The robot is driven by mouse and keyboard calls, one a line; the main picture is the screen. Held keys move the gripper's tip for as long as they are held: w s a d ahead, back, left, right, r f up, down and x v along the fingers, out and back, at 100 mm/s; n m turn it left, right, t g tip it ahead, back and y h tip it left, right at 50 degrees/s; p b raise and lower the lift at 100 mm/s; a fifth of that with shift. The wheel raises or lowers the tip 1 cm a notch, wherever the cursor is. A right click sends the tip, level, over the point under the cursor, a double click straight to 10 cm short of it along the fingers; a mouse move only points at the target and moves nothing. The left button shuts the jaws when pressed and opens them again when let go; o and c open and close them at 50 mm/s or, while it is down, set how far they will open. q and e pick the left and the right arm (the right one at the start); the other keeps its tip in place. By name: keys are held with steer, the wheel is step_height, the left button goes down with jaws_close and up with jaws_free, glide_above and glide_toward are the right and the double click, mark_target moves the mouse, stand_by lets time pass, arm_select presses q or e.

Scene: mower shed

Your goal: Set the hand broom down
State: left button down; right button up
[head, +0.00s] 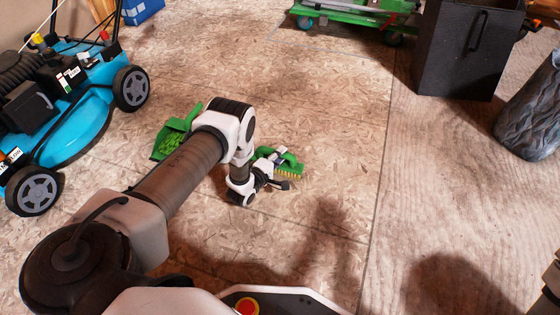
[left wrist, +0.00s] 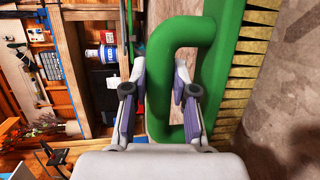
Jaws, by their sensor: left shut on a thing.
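The hand broom (head: 290,164) is green with yellow bristles and shows just beyond my left gripper (head: 277,160) in the head view. In the left wrist view its looped green handle (left wrist: 155,75) lies between the fingers of my left gripper (left wrist: 156,90), which is shut on it. The broom's body and yellow bristles (left wrist: 243,85) are at the right there, with the bristles turned toward the floor. I cannot tell whether the bristles touch the floor. My right gripper is not in view.
A green dustpan (head: 175,140) lies on the floor left of the broom, partly behind my left arm. A blue mower (head: 90,120) stands at the left. A black bin (head: 465,50), a grey sack (head: 530,115) and a green cart (head: 345,12) stand farther back. Floor right of the broom is clear.

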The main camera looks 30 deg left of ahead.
arm_select(q)
steer(key=shift+r, duration=0.15)
steer(key=shift+f, duration=0.2)
steer(key=c, duration=0.9)
jaws_free()
steer(key=shift+c, duration=0.2)
steer(key=shift+r, duration=0.15)
